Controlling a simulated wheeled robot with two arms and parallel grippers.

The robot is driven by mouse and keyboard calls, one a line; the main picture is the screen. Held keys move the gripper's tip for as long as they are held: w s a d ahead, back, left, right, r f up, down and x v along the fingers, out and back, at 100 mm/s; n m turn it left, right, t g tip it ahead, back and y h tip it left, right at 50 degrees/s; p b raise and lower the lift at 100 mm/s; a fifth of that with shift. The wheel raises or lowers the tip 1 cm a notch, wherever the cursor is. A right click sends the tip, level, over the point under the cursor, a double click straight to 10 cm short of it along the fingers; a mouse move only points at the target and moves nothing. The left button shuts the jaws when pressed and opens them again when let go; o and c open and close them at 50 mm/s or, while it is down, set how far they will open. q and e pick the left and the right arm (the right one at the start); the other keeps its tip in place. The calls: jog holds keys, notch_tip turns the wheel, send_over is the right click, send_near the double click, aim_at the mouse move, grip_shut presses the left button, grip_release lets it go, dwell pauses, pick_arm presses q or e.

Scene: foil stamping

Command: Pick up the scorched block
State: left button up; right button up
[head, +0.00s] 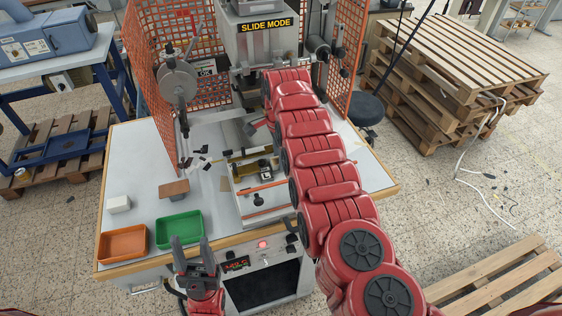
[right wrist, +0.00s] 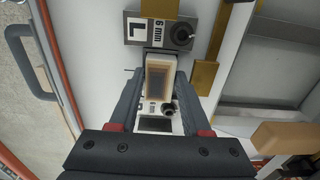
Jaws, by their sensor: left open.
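A pale block with browned edges and a dark patch on its face, which looks like the scorched block (right wrist: 160,80), lies in the middle of the right wrist view. The two fingers of my right gripper (right wrist: 163,92) flank it closely; I cannot tell whether they touch it. In the head view my red right arm reaches up to the press and hides most of its own gripper and that block. My left gripper (head: 192,256) is open and empty, in front of the table's front edge near the green tray.
A green tray (head: 180,229) and an orange tray (head: 123,244) stand at the table's front left. A white block (head: 118,204) and a brown-topped block (head: 174,187) lie behind them. The press (head: 265,42) and orange mesh guards (head: 150,84) bound the back. The jig plate (right wrist: 160,30) is marked 9mm.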

grip_shut()
